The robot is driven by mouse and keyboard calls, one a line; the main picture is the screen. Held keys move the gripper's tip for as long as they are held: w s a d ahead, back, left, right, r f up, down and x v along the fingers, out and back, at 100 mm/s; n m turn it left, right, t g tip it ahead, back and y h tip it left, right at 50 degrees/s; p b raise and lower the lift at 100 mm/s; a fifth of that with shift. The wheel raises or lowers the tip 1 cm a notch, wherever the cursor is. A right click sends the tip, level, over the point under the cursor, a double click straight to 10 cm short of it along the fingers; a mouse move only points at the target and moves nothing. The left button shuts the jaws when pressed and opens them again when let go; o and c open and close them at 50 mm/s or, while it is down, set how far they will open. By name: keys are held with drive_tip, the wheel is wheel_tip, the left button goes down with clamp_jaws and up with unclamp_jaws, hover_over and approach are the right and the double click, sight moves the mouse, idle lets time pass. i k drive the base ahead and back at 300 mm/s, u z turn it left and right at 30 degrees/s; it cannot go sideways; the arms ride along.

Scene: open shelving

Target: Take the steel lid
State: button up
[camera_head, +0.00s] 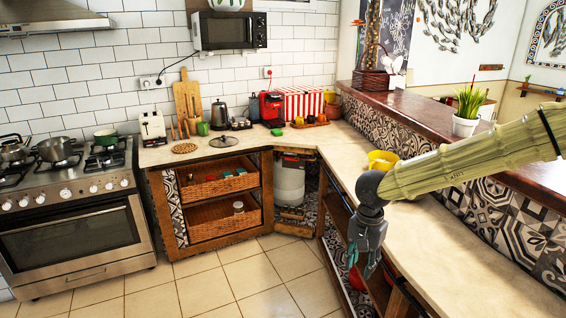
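A round, flat dark-grey disc that looks like a lid (223,142) lies on the left part of the pale counter, near its front edge. Steel pots (57,149) stand on the stove; I cannot tell whether they have separate lids on them. My gripper (371,268) hangs pointing down at the front edge of the right-hand counter, in front of the open shelves below. It is far from the disc and the pots. Its fingers are small and seen edge-on, so I cannot tell whether they are open.
The right counter (450,256) is mostly bare, with a yellow bowl (383,160) on it. Open shelves (338,220) run below, holding partly hidden red and green things. A toaster (152,128), cutting board (188,102) and kettle (219,115) line the back. The tiled floor (262,270) is clear.

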sight(224, 140)
drive_tip(key=z, duration=0.2)
drive_tip(key=i, duration=1.8)
drive_tip(key=u, duration=0.3)
drive_tip(key=i, duration=1.75)
drive_tip(key=u, duration=1)
drive_tip(key=i, duration=0.9)
drive_tip(key=u, duration=0.35)
